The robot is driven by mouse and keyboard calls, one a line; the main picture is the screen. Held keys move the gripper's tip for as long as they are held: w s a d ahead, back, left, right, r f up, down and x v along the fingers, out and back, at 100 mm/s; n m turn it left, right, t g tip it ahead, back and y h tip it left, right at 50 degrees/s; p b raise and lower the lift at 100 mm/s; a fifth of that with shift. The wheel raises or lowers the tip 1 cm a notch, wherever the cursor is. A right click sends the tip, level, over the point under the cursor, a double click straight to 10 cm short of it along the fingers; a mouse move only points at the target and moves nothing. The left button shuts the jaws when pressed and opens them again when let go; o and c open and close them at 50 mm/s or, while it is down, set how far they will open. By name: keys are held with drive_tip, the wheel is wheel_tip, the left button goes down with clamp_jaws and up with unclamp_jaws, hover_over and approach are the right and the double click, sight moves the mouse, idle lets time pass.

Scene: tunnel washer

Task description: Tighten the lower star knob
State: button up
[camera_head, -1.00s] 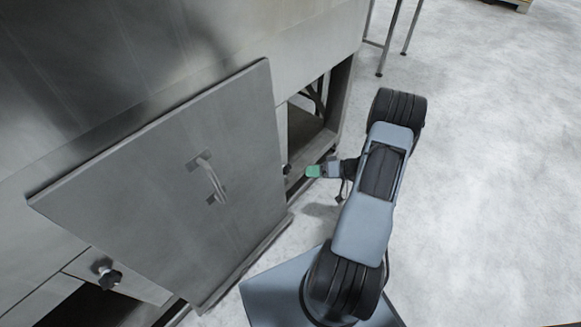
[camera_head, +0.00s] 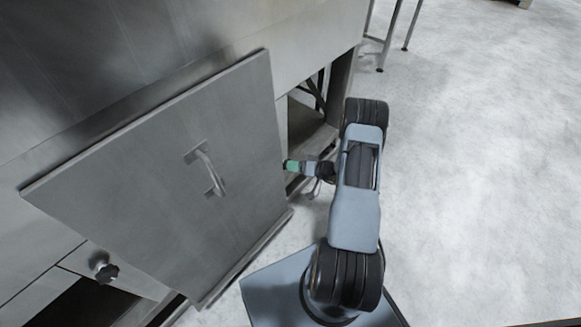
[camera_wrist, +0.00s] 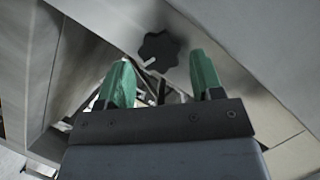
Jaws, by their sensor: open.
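A black star knob (camera_wrist: 159,51) shows in the wrist view on a grey metal face, just beyond and between the two green fingers. My gripper (camera_wrist: 160,80) is open, with a finger to each side of the knob's line and nothing between them. In the head view my gripper (camera_head: 289,165) is at the right edge of the door panel, and the knob there is hidden behind it. A second black star knob (camera_head: 105,272) shows at the lower left of the panel. I cannot tell from the frames which knob is the lower one.
A large grey door panel (camera_head: 150,170) with a bar handle (camera_head: 207,172) stands left of my gripper. An open frame bay (camera_head: 308,115) lies behind the gripper. The pale floor at the right (camera_head: 480,190) is clear. Metal legs (camera_head: 388,40) stand at the back.

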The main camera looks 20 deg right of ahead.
drive_tip(key=shift+x, duration=1.15)
drive_tip(key=c, duration=0.5)
drive_tip(key=shift+a, duration=0.1)
drive_tip(key=shift+c, duration=0.7)
drive_tip(key=shift+b, duration=0.3)
